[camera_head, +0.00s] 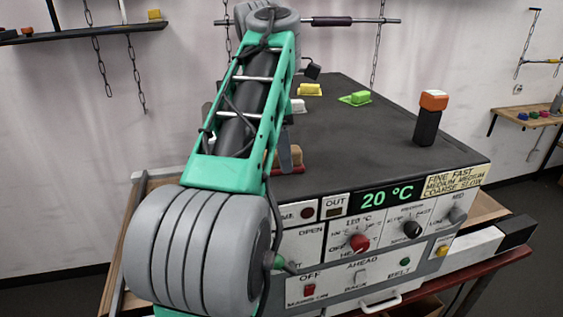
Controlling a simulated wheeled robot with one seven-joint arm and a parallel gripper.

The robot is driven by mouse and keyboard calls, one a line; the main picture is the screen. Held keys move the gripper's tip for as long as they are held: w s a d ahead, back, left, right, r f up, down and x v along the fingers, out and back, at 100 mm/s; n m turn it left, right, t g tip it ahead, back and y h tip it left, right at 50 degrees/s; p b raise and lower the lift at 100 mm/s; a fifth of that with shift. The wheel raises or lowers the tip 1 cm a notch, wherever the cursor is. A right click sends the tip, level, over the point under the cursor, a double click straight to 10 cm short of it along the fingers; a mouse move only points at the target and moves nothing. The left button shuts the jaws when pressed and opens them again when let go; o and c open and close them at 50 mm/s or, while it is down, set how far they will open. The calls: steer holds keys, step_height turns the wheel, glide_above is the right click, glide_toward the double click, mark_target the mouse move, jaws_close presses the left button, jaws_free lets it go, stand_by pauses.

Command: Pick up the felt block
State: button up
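I cannot tell for sure which item is the felt block. On the dark top of the machine (370,135) are several small blocks: a yellow one (310,89) on a yellow base, a green one (357,97) on a green base, a white one (298,105) partly behind my arm, and a tan one (294,155) on a red base. A black upright block with an orange top (431,118) stands at the right. My green and grey arm crosses the left side. A grey finger-like part of my gripper (285,150) shows beside the tan block; the rest is hidden, so its opening and any contact are unclear.
The machine's front panel has knobs, switches and a green 20 °C display (387,197). Chains and a horizontal bar (375,20) hang behind the machine. The middle of the machine top is clear.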

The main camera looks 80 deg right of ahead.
jaws_close()
stand_by(0.4)
step_height(320, 180, up, 10)
steer(key=p, duration=0.5)
steer(key=shift+r, duration=0.1)
